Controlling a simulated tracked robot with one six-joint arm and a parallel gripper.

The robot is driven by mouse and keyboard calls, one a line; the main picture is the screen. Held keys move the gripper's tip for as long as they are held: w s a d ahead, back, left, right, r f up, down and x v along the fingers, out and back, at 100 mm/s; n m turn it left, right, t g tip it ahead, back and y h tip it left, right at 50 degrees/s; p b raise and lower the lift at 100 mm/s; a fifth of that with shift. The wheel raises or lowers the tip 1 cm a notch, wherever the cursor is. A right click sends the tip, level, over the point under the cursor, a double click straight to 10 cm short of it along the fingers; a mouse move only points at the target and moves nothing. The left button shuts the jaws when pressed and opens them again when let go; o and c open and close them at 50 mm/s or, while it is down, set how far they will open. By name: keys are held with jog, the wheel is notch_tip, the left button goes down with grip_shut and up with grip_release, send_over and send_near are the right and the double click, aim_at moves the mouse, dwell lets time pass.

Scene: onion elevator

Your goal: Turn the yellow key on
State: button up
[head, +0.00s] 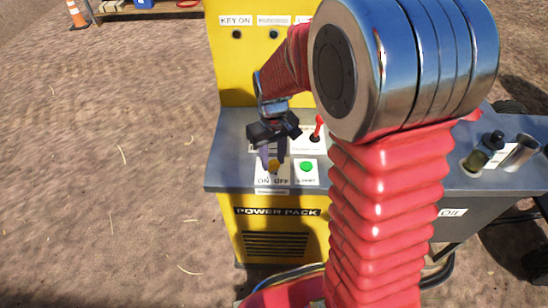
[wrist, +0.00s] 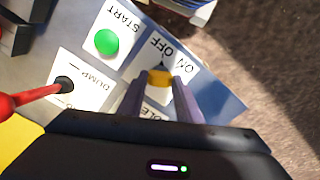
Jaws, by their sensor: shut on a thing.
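The yellow key (head: 273,166) sits on the grey panel of the yellow power pack, above a white label reading ON and OFF. My gripper (head: 272,160) reaches down to it from above, with its fingers at the key. In the wrist view the yellow key (wrist: 159,78) shows between the tips of my two fingers (wrist: 159,84), which are shut on it. The ON/OFF label (wrist: 172,55) shows just beyond the key. Part of the key is hidden by the fingers, and I cannot tell exactly which mark it points to.
A green START button (head: 306,166) is right of the key. A red lever (head: 318,128) stands behind that button and also shows in the wrist view (wrist: 30,100). Several knobs and a cup stand on the right panel. Bare ground lies left of the power pack.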

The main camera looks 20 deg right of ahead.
jog(key=shift+d, duration=0.1)
jog(key=shift+c, duration=0.6)
jog(key=shift+m, duration=0.6)
jog(key=m, duration=0.4)
jog(key=shift+m, duration=0.3)
jog(key=m, duration=0.6)
jog(key=o, duration=1)
